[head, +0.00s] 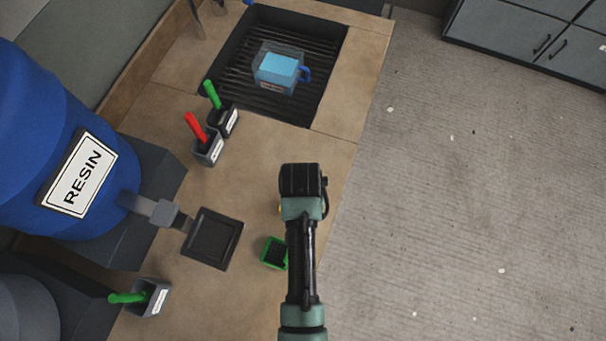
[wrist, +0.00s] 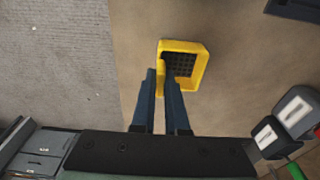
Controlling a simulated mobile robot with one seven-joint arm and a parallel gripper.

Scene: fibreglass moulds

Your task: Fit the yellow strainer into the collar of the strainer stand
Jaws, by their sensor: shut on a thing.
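The yellow strainer (wrist: 203,68) is a square yellow frame with a dark mesh, seen from above in the wrist view. My gripper (wrist: 160,77) is shut on its left wall, one finger on each side. I cannot tell whether the strainer touches the worktop or hangs just above it. In the head view only a thin yellow sliver of it (head: 281,209) shows beside my arm, which hides the rest. I cannot make out the strainer stand or its collar in either view.
A green strainer (head: 274,253) sits left of my arm. A dark square tray (head: 212,238) lies under the blue resin drum's (head: 65,150) tap. Cups with red (head: 208,150) and green handles (head: 223,121) stand behind. A clear jug (head: 279,70) sits on the grille. Open floor lies right.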

